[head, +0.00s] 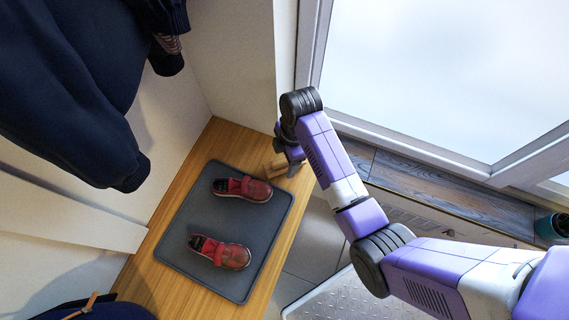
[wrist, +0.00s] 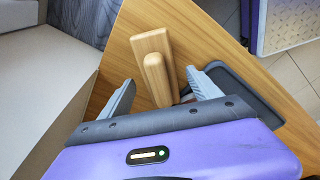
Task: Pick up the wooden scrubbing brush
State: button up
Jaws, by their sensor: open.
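The wooden scrubbing brush (wrist: 153,53) lies on the wooden bench top, near its edge. In the wrist view its light wood block and raised wooden handle show between the two grey fingers of my gripper (wrist: 157,97). The fingers are apart, one on each side of the brush, and I see a gap on both sides. In the head view the brush (head: 274,169) is partly hidden behind my gripper (head: 292,166), which is at the bench's right edge. I cannot tell the exact height of the fingers above the bench.
A dark grey tray (head: 181,241) with two red shoes (head: 242,188) lies on the bench (head: 207,139) beside the brush. A wall post (head: 284,60) stands just behind. A dark jacket (head: 62,85) hangs at the left. A window (head: 440,70) is at the right.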

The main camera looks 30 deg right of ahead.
aim_at(284, 159)
jog(key=shift+a+f, duration=0.1)
jog(key=shift+f, duration=0.65)
jog(key=shift+c, duration=0.2)
grip_shut()
jog(key=shift+r, duration=0.1)
jog(key=shift+r, duration=0.1)
notch_tip(284, 159, up, 20)
jog(key=p, duration=0.8)
